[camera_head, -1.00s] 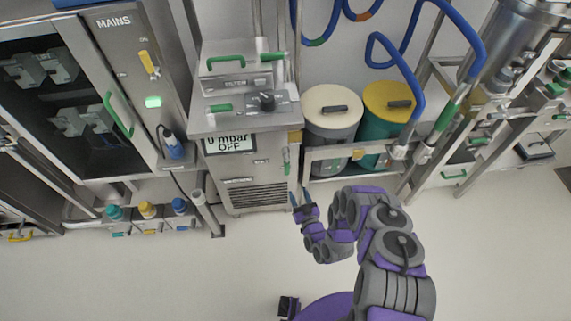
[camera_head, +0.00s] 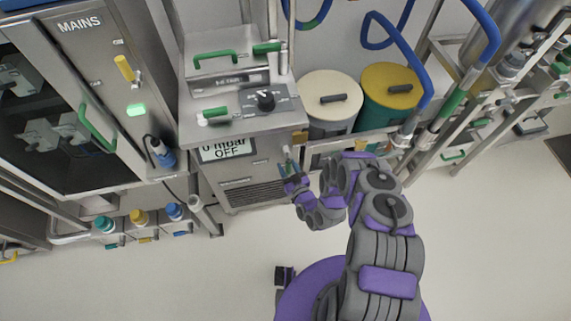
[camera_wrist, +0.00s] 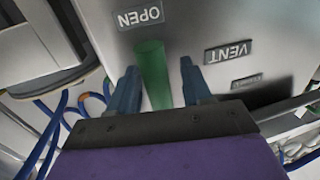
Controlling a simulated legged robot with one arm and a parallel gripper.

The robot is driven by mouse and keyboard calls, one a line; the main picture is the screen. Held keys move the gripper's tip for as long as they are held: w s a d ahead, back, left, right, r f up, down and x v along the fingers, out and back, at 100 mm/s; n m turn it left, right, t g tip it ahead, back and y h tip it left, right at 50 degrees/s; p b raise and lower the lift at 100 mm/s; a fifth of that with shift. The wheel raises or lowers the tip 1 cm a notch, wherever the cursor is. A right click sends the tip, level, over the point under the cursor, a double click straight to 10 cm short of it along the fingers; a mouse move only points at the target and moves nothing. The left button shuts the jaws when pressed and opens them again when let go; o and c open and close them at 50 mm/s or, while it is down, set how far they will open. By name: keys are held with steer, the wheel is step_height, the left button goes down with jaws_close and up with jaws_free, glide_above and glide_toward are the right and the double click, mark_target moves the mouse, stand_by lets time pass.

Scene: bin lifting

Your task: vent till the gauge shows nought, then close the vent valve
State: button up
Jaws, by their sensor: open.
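The gauge display (camera_head: 225,148) on the steel cabinet's front reads "0 mbar" and "OFF", its top line partly cut by the ledge above. The vent valve's green handle (camera_wrist: 153,77) shows in the wrist view between my two blue fingers. An "OPEN" label (camera_wrist: 138,17) sits by the handle's upper end and a "VENT" label (camera_wrist: 228,53) to its right, both upside down. My gripper (camera_wrist: 158,68) is open with one finger on each side of the handle, with visible gaps. In the head view, my gripper (camera_head: 289,165) is at the cabinet's right front edge and mostly hides the handle.
A black knob (camera_head: 265,100) and green handles are on the cabinet top. A cream-lidded bin (camera_head: 330,95) and a yellow-lidded bin (camera_head: 390,85) stand to the right. A "MAINS" cabinet (camera_head: 80,45) with a lit green lamp is at left. The floor in front is clear.

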steer(key=shift+d, duration=0.35)
steer(key=c, duration=0.3)
steer(key=shift+a, duration=0.2)
jaws_close()
